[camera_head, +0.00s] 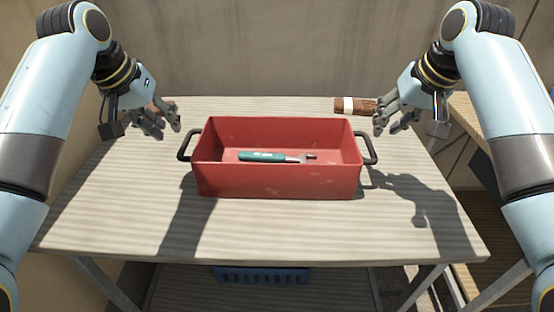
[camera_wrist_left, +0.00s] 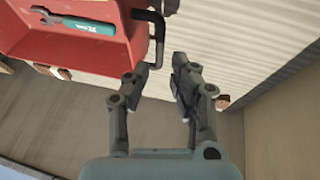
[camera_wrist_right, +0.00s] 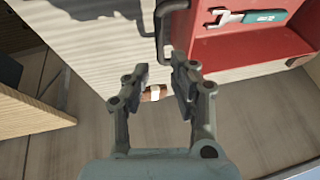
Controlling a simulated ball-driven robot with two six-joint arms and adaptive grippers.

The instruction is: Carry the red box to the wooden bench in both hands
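The red box (camera_head: 275,180) stands upright on a pale slatted table, with a green-handled wrench (camera_head: 272,156) lying inside it. It has a dark handle on its left end (camera_head: 184,146) and one on its right end (camera_head: 371,149). My left gripper (camera_head: 168,115) is open and empty, behind and above the left handle; that handle shows just beyond its fingers (camera_wrist_left: 160,72) in the left wrist view. My right gripper (camera_head: 386,119) is open and empty near the right handle, which shows beyond its fingers (camera_wrist_right: 160,72) in the right wrist view. Neither gripper touches the box.
The table (camera_head: 120,195) has free room around the box. A brown thing with a white band (camera_head: 348,105) lies at its back right. A wooden surface (camera_wrist_right: 30,115), possibly the bench, stands to the right. A wall is behind; a blue crate (camera_head: 262,275) sits below the table.

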